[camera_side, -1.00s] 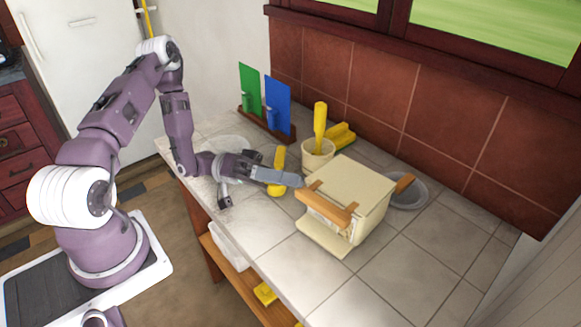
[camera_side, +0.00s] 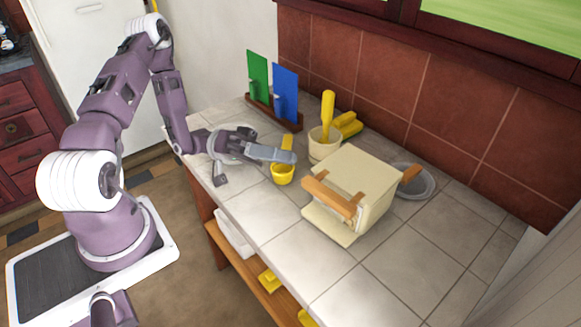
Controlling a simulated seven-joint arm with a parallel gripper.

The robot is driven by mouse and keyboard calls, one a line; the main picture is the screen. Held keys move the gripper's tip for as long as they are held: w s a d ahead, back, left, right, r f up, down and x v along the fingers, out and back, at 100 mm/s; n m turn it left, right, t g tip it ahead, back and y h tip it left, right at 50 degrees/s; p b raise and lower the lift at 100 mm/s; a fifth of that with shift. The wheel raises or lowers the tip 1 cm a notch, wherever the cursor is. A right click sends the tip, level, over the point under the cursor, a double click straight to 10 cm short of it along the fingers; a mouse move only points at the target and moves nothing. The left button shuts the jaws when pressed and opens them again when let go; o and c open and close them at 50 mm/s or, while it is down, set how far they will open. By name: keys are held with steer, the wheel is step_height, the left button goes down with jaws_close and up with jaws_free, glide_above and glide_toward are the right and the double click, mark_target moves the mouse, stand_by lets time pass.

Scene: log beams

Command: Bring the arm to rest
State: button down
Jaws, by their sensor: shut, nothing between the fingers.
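My gripper (camera_side: 286,157) is shut and empty. It points to the right, above the tiled counter and over a yellow cup-like item (camera_side: 283,172), which it partly hides. I cannot tell whether it touches that item. The cream box (camera_side: 372,177) with wooden handles stands to the right of the fingertips, apart from them. My forearm comes down from the upper left to the counter's left end.
A cream cup (camera_side: 322,149) with a yellow-handled tool and yellow blocks (camera_side: 348,124) stand behind. A rack holds green (camera_side: 258,75) and blue (camera_side: 285,93) boards. A grey dish (camera_side: 417,183) lies behind the box. The counter's front right (camera_side: 400,265) is clear.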

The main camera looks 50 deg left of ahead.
steer(key=s+d+r+m+g+y, duration=0.1)
steer(key=s+d+r+g+y, duration=0.2)
steer(key=s+g+y, duration=0.3)
steer(key=s+d+r+m+g+y, duration=0.1)
steer(key=s+d+r+g+y, duration=0.35)
steer(key=s, duration=0.35)
steer(key=s+a+r+n+t+y, duration=0.2)
steer(key=a+r+n+t+y, duration=0.3)
steer(key=t+y, duration=0.4)
steer(key=shift+s+a+r+n, duration=0.4)
steer(key=shift+a+n, duration=0.2)
steer(key=shift+a, duration=0.5)
